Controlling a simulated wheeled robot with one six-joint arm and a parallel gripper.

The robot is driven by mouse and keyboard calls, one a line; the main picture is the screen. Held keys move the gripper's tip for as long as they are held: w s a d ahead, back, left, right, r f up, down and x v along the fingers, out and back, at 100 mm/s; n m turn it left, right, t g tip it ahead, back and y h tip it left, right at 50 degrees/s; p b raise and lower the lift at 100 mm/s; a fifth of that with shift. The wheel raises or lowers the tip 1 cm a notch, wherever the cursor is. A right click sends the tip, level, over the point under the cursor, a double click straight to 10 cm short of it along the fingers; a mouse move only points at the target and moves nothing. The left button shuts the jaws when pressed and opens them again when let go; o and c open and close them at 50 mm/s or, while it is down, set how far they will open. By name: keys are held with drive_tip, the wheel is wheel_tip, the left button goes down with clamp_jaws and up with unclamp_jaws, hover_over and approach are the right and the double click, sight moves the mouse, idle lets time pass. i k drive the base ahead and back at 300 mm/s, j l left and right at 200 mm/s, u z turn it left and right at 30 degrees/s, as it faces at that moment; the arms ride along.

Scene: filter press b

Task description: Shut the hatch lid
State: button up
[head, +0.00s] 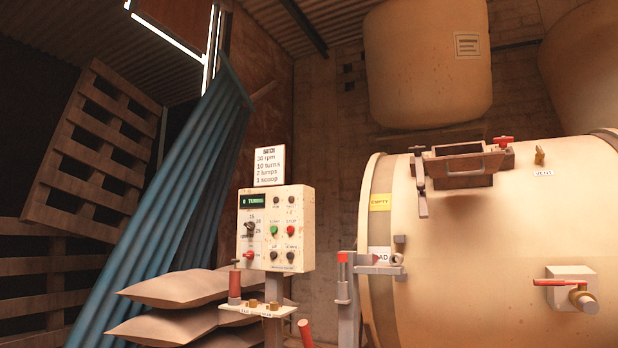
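The hatch (465,163) sits high on the near side of the big cream drum (490,240), at the right. It is a brown rectangular frame with a darker panel inside its rim. From this low angle I cannot tell which part is the lid or how far it stands open. My gripper is not in view.
A control box (276,229) on a post stands left of the drum, above stacked sacks (175,290). A grey post with a red top (343,280) is close to the drum's left end. A red-handled valve (572,288) juts from the drum's front. A large tank (427,65) hangs above.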

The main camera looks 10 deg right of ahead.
sight(463, 167)
drive_tip(key=z, duration=1.25)
